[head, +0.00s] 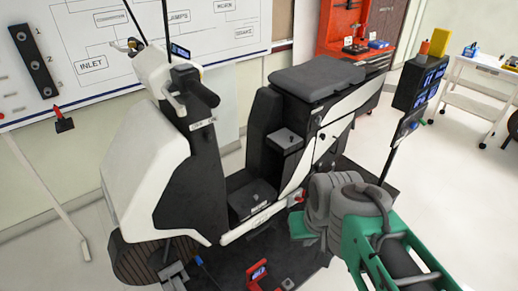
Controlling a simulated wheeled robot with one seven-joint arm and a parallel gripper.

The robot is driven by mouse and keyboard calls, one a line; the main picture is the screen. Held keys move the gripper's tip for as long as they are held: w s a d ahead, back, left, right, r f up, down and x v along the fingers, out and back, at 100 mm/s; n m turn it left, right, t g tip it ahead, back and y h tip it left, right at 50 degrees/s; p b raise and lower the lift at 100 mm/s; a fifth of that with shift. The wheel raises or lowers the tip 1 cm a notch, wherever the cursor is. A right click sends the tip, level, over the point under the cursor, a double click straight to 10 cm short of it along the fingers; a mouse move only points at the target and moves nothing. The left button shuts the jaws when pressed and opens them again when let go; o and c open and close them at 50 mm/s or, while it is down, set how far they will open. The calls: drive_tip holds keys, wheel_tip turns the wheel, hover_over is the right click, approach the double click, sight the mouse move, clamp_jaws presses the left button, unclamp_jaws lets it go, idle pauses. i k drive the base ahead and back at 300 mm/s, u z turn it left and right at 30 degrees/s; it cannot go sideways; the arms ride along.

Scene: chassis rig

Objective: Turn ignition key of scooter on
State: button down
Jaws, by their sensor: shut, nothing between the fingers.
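A white and black scooter (150,125) stands upright in the middle of the head view, its front to the left. Its dark handlebar grip (203,92) and a small lit display (179,51) are at the top of the steering column. A small pale label (202,124) is on the column below the grip. I cannot make out the ignition key or whether it is turned. My green and grey arm comes in from the lower right, and its grey links overlap the scooter's rear side. I cannot see my gripper's fingers.
The dark seat (317,78) is at the scooter's rear. A dark screen on a stand (408,125) is right of it. A red tool cabinet (345,22) and a white cart (475,85) stand behind. A red item (262,275) lies low in front. Pale floor is clear at right.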

sight(206, 135)
drive_tip(key=u, duration=0.05)
drive_tip(key=k, duration=0.25)
drive_tip(key=u, duration=1.7)
drive_tip(key=i, duration=0.5)
drive_tip(key=z, duration=0.05)
